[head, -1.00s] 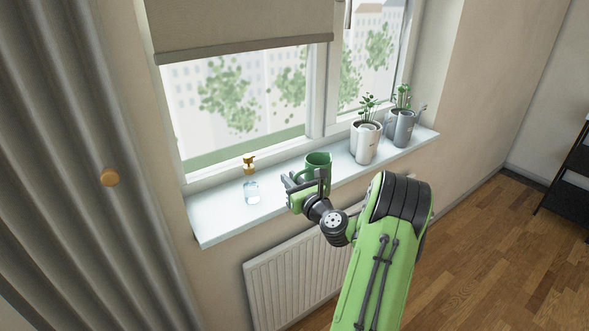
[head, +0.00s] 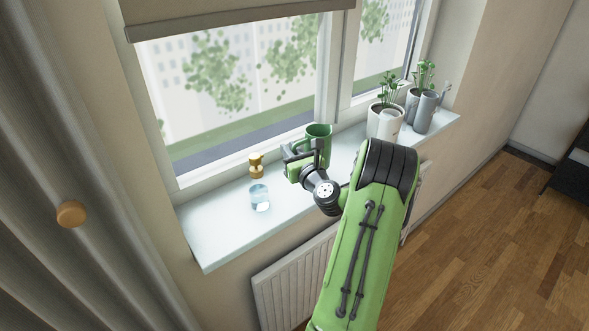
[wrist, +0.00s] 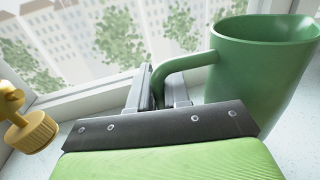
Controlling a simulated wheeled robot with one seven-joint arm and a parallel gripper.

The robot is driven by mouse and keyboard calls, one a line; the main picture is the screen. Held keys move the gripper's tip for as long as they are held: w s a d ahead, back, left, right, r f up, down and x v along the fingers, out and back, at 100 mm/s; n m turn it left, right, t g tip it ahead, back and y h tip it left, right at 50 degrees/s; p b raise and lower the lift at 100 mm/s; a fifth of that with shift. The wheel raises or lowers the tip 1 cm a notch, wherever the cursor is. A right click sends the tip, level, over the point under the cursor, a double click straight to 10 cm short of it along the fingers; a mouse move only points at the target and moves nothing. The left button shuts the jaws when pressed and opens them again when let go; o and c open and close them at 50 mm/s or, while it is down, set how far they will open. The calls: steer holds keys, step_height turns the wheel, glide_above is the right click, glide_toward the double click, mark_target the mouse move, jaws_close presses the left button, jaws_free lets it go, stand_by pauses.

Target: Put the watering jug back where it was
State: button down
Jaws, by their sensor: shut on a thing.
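A green jug (head: 319,141) with a loop handle is over the windowsill (head: 215,238), near the window frame. My gripper (head: 304,160) is at its left side. In the wrist view the fingers (wrist: 162,92) are closed around the lower part of the handle of the green jug (wrist: 262,72). The jug looks upright. Its base is hidden, so I cannot tell whether it touches the sill.
A clear bottle (head: 259,197) with a gold pump (head: 256,166) stands left of the jug. Two potted plants stand to the right, the nearer in a white pot (head: 384,122), with a grey spouted can (head: 426,112) beside them. A radiator (head: 285,285) is below.

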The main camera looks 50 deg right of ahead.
step_height(320, 180, down, 4)
steer(key=shift+r+b, duration=0.1)
steer(key=shift+b, duration=0.85)
steer(key=c, duration=1.5)
jaws_free()
steer(key=shift+c, duration=0.2)
steer(key=o, duration=0.4)
steer(key=shift+o, duration=0.2)
